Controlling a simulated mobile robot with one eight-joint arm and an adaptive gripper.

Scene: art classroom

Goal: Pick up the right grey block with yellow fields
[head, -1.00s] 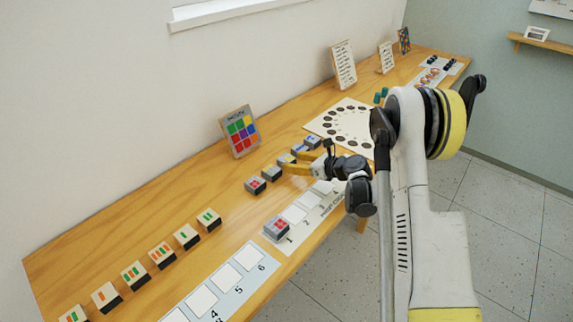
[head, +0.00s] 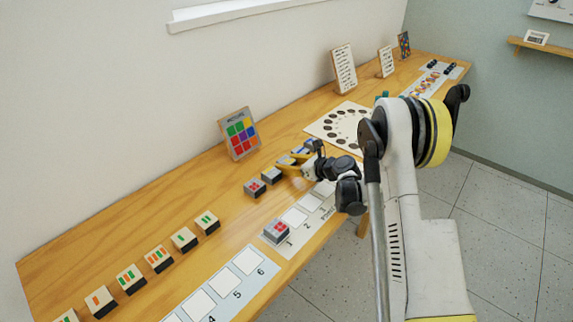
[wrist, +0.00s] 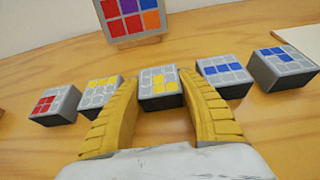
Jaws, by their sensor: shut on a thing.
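The right grey block with yellow fields (wrist: 160,88) sits between the two yellow fingers of my gripper (wrist: 155,82) in the wrist view, and the gripper is shut on it. It looks level with its neighbours; I cannot tell whether it is clear of the table. In the head view my gripper (head: 288,163) is at the row of grey blocks and mostly hides this block. The left grey block with yellow fields (wrist: 101,95) stands just left of the gripper, and it also shows in the head view (head: 272,176).
A red-field block (wrist: 55,105) stands left in the row, and two blue-field blocks (wrist: 225,75) (wrist: 283,68) stand right. Another red-field block (head: 276,232) is on slot 1 of the white strip (head: 296,216). A colour-grid card (head: 240,134) stands behind.

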